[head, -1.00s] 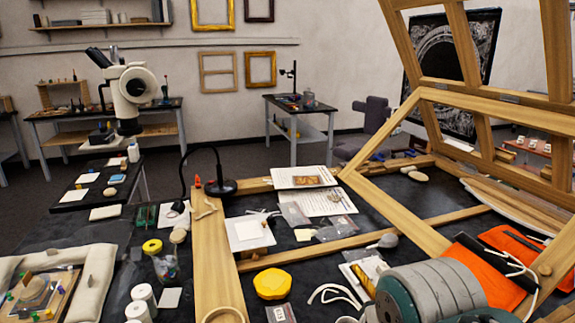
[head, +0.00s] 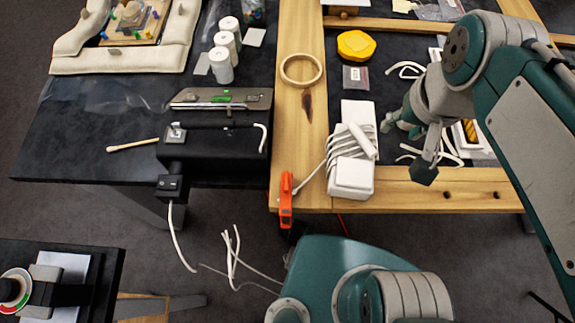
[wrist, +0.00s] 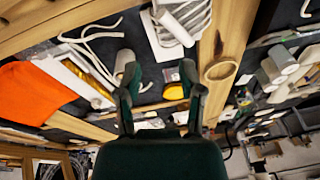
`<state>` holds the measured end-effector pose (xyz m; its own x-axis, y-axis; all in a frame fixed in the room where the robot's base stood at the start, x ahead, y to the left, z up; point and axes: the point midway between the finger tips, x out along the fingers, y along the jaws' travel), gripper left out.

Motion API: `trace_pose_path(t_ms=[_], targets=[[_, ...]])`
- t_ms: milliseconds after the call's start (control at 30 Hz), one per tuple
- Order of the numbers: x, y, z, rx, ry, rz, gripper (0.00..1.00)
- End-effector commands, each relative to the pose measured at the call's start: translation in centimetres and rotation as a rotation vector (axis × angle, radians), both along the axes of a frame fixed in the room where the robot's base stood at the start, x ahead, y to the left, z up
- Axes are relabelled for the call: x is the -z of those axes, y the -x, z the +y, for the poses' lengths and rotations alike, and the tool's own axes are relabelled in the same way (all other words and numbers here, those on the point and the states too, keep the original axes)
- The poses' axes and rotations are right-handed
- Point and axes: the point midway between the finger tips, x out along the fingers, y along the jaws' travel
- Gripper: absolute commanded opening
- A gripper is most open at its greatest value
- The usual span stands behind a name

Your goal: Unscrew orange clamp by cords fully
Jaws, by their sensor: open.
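The orange clamp (head: 286,199) sits on the front edge of the wooden frame in the head view, near the frame's lower left corner. White cords (head: 234,256) hang below the edge to its left, and a white cord runs from a white device (head: 349,176) to beside the clamp. My gripper (head: 405,150) is open and empty over the dark panel, right of the white device and apart from the clamp. Its two fingers also show apart in the wrist view (wrist: 160,88). I cannot make out the clamp in the wrist view.
A black box (head: 213,150) with a switch lies left of the clamp. A side table (head: 75,255) is at lower left. Open floor lies below the clamp.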

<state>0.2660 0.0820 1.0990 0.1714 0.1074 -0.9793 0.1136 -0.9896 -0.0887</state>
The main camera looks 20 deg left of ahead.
Motion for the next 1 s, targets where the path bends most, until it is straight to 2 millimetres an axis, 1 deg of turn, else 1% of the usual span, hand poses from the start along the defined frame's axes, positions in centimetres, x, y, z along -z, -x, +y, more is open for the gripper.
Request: trace_pose_path(t_ms=[33, 167, 267, 400, 533, 600, 667, 800, 867, 1000], targets=[[0.3, -0.1, 1.7, -0.029, 0.002, 0.054, 0.50], [0.8, 0.2, 5.5, -0.081, 0.021, 0.186, 0.50], [1.3, 0.9, 8.6, -0.122, 0.051, 0.285, 0.50], [2.1, 2.4, 12.8, -0.172, 0.112, 0.414, 0.50], [2.8, 3.8, 15.6, -0.207, 0.171, 0.500, 0.50], [3.0, 4.3, 16.5, -0.215, 0.192, 0.528, 0.50], [3.0, 4.6, 16.9, -0.220, 0.203, 0.541, 0.50], [3.6, 5.0, 17.0, -0.222, 0.210, 0.549, 0.50], [4.3, 5.3, 16.8, -0.221, 0.209, 0.549, 0.50], [6.5, 6.1, 16.5, -0.221, 0.210, 0.550, 0.50]])
